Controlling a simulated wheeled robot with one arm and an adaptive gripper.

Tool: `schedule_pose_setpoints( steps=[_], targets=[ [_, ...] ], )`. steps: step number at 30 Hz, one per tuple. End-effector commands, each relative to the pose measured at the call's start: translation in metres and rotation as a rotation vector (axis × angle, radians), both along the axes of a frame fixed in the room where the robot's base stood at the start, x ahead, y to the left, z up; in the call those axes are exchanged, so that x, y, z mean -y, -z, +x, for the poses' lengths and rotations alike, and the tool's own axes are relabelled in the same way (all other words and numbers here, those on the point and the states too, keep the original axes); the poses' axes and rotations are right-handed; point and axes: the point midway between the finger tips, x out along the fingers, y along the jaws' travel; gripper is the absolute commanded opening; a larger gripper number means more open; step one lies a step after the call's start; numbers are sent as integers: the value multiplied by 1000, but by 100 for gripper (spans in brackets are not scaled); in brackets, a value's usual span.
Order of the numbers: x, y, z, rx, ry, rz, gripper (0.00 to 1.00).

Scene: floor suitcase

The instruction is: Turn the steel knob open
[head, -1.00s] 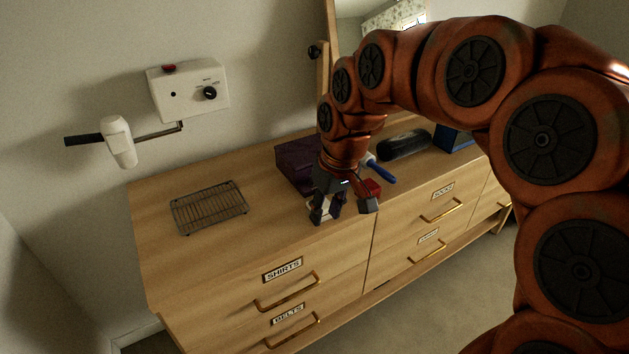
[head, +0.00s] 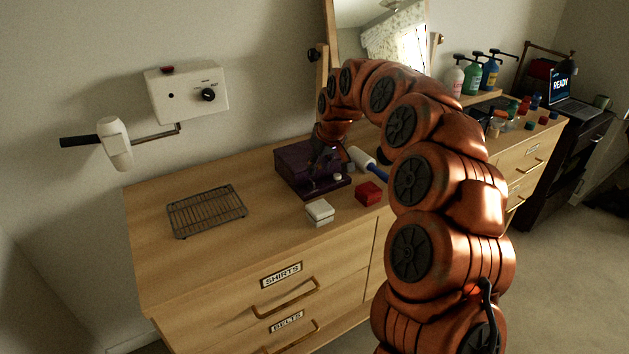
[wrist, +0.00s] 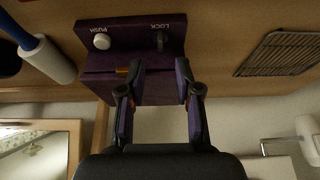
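A dark purple box (head: 292,160) sits on the dresser top. In the wrist view, which is upside down, its panel (wrist: 130,28) carries a dark metallic knob (wrist: 160,42) beside the word LOCK. A round white button (wrist: 102,41) sits beside the word PUSH. My gripper (wrist: 160,68) is open, with its two fingers apart and empty. The fingertips are over the box, close to the panel, and the knob shows just beyond them, apart from both. In the head view my gripper (head: 318,168) is at the box's front and hides the knob.
A white block (head: 320,212) and a red block (head: 369,193) lie in front of the box. A blue-handled roller (head: 366,162) lies right of it. A wire rack (head: 207,211) lies left. A white wall unit (head: 187,93) with a black dial is on the wall.

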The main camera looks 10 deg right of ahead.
Motion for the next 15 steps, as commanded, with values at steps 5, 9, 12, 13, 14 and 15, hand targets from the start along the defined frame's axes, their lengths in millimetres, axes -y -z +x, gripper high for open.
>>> schedule_pose_setpoints(
  steps=[5, 9, 12, 13, 14, 15],
  targets=[
    [-3, 19, 5, -8, -2, -1, 33],
    [-5, 36, 14, -4, 0, -1, 33],
    [-6, 50, 18, -5, 0, 1, 33],
    [-7, 53, 20, -6, 0, 0, 33],
    [-7, 56, 21, -5, 0, 1, 33],
    [-8, 60, 22, -5, 0, 1, 33]
  ],
)
